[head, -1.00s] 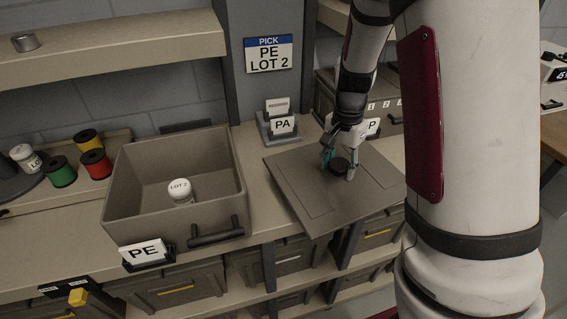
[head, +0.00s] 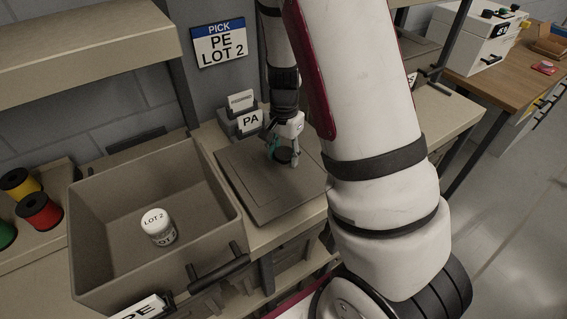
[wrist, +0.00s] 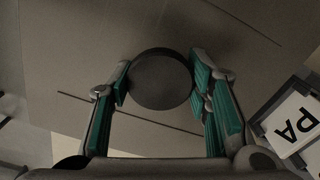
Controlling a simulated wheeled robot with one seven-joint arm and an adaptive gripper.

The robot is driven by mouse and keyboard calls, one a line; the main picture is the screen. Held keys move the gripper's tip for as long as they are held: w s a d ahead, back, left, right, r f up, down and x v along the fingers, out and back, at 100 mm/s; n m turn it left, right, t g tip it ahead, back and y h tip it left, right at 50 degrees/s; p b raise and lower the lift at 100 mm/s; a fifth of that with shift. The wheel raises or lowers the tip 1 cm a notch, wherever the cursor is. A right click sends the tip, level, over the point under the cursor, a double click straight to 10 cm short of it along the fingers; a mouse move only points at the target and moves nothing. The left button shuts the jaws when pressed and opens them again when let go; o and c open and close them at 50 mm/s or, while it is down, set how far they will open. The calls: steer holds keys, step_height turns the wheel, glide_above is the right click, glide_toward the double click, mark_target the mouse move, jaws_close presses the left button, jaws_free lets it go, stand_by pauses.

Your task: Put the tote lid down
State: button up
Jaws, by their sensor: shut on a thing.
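The tote lid (head: 248,197) is a flat grey-brown panel with a round dark knob (head: 283,156) in its middle. It lies level at the shelf top, to the right of the open tote. I cannot tell whether its whole underside touches the shelf. My gripper (head: 281,159) comes down from above and is shut on the knob. In the wrist view the knob (wrist: 160,80) sits between the two green-padded fingers, with the lid (wrist: 60,60) spread behind it. The open tote (head: 89,205) holds a white jar (head: 158,228) marked LOT 2.
A PA card holder (head: 246,122) stands just behind the lid. A PICK PE LOT 2 sign (head: 219,40) hangs on the post. Red and yellow spools (head: 39,212) stand left of the tote. A wooden bench (head: 500,68) is at the far right.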

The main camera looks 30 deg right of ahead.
mark_target(284, 164)
steer(key=shift+f, duration=1.85)
steer(key=shift+f, duration=0.15)
steer(key=o, duration=1.4)
steer(key=shift+c, duration=0.2)
